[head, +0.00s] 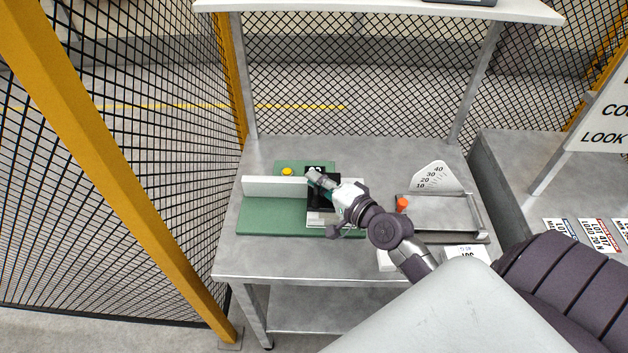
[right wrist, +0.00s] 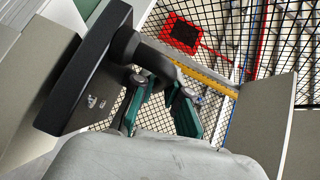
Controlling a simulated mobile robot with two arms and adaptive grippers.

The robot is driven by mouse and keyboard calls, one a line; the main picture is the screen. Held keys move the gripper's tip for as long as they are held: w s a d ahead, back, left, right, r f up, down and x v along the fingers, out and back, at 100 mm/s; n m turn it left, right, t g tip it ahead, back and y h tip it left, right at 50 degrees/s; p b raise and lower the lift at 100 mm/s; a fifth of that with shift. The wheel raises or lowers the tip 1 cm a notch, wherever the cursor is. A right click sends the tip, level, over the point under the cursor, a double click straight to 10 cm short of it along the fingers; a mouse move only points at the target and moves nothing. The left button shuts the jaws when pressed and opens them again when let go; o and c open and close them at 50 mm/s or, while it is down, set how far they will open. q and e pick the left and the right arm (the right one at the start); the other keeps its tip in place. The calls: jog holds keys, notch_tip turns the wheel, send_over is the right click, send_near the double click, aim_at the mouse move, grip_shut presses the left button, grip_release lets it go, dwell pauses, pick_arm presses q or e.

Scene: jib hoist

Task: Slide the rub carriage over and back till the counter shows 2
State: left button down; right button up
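The rub carriage (head: 325,200) is a black block on a green base (head: 275,218) with a pale upright rail (head: 272,186). It stands toward the right part of the base. My right gripper (head: 315,175) is over the carriage and partly hides it. In the right wrist view a black plate with a dark curved handle (right wrist: 150,55) shows. The teal fingers (right wrist: 162,95) are apart, with mesh visible between them, and their tips are at the handle; firm contact cannot be made out. A counter reading cannot be read. My left gripper is out of view.
A yellow button (head: 287,171) is behind the rail. A gauge fixture with a white scale (head: 435,178) and an orange knob (head: 402,204) stands to the right on the grey table (head: 290,262). Mesh fencing (head: 110,150) closes the left and back.

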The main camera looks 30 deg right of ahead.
jog(key=o, duration=0.4)
jog(key=shift+s+d, duration=0.25)
jog(key=shift+d, duration=0.05)
jog(key=shift+o, duration=0.2)
jog(key=shift+w+a, duration=0.1)
jog(key=shift+s, duration=0.5)
jog(key=v, duration=1.1)
jog(key=shift+f, duration=0.1)
